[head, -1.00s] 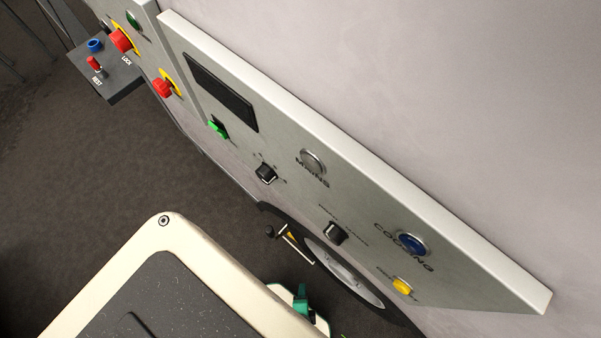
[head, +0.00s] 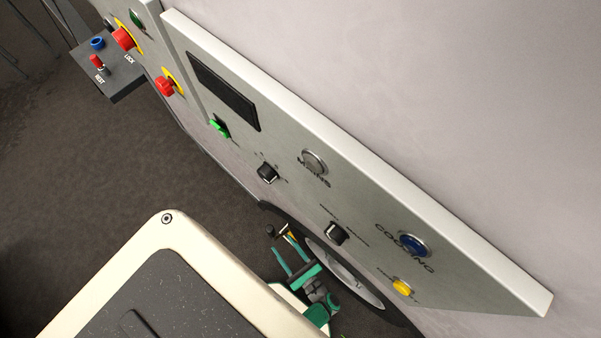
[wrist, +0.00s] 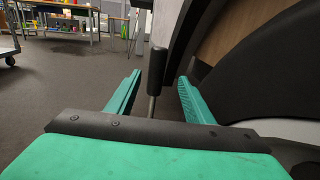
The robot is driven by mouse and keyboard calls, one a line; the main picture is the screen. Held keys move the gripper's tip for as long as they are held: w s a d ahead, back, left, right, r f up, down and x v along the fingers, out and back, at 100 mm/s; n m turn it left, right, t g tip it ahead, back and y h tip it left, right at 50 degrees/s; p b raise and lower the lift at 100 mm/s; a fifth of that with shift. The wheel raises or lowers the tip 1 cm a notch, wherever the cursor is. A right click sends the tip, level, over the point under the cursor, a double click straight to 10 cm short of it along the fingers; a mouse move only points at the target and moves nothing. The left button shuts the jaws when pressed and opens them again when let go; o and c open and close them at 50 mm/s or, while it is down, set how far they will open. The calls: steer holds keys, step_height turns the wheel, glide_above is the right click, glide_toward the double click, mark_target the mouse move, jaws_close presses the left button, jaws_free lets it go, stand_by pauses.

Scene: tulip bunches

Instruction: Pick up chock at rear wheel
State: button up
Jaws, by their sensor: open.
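The chock (head: 291,235) is by the wheel at the lower middle of the head view, partly covered by my gripper. A dark knob (head: 270,231) and a thin pale rod show there. In the wrist view, an upright black handle (wrist: 157,70) on a thin metal rod appears between my fingertips, apart from both fingers; its exact depth is unclear. My gripper (head: 284,247), with green fingers, is open and empty beside the wheel. It also shows in the wrist view (wrist: 159,78). The chock's body is hidden behind the gripper's palm in the wrist view.
The wheel (head: 345,273) sits close on the right, under a pale body side carrying a control panel (head: 285,137). A small dark shelf (head: 118,84) juts out at upper left. Dark floor (head: 110,165) is clear to the left. Tables (wrist: 70,25) stand far back.

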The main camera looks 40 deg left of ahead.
mark_target(274, 234)
steer(key=shift+s+f+x, duration=0.1)
steer(key=shift+s+x, duration=0.05)
steer(key=shift+x, duration=1.95)
steer(key=shift+s+f+x, duration=0.1)
steer(key=shift+f+x, duration=0.05)
steer(key=shift+x, duration=1.9)
steer(key=shift+a, duration=0.1)
jaws_close()
steer(key=shift+w, duration=0.1)
